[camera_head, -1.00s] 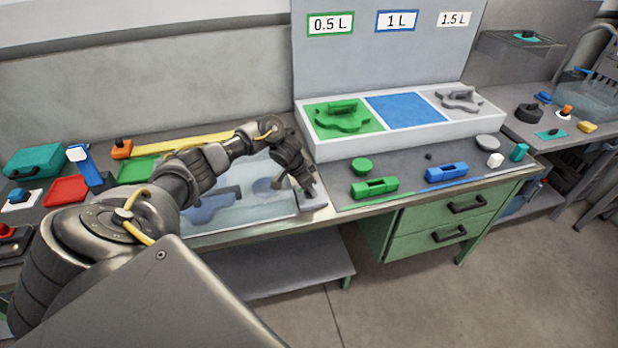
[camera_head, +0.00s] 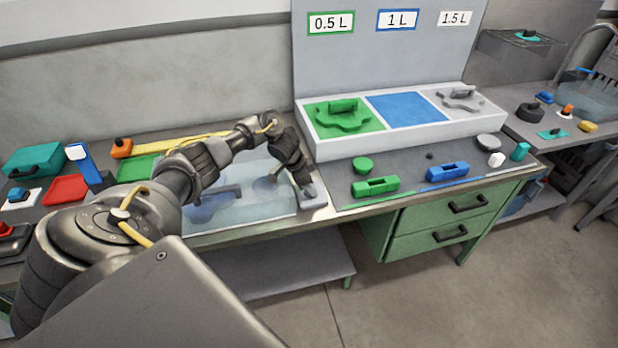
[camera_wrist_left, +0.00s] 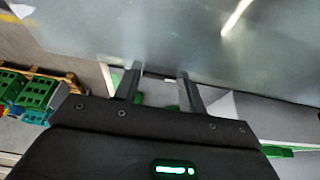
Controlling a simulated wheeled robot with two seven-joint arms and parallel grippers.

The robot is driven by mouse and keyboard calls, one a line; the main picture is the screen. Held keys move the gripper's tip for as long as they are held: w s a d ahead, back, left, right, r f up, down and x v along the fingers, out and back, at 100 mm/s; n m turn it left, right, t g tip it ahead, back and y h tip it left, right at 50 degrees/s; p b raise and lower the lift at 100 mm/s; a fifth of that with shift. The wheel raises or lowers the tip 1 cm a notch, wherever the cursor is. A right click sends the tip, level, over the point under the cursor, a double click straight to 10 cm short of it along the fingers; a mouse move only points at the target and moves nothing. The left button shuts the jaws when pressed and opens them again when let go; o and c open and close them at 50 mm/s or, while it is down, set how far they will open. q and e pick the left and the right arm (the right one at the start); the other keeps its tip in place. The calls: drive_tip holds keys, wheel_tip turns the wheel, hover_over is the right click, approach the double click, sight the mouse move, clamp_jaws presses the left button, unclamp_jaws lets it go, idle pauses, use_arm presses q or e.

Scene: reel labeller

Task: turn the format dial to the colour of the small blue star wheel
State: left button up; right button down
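My left gripper (camera_head: 304,182) is low at the right end of the glassy cover, close to a small grey block with a knob (camera_head: 312,195), possibly the format dial; no dial colours are readable. Touching or apart cannot be told. In the left wrist view the fingers (camera_wrist_left: 159,90) stand apart, with nothing clearly held between them. Blue shapes (camera_head: 213,205), perhaps the blue star wheel, show dimly beneath the cover. The blue 1 L panel (camera_head: 405,109) bears no wheel. A green star wheel (camera_head: 342,117) and a grey one (camera_head: 460,98) lie on their panels. My right gripper is out of view.
The clear cover (camera_head: 262,214) lies left of the gripper. Green (camera_head: 375,186) and blue (camera_head: 447,172) blocks lie at the right bench's front.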

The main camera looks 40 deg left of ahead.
use_arm(q)
drive_tip(key=o, duration=0.3)
drive_tip(key=shift+o, duration=0.2)
drive_tip(key=v, duration=1.1)
drive_tip(key=shift+b, duration=0.45)
drive_tip(key=shift+f, duration=0.15)
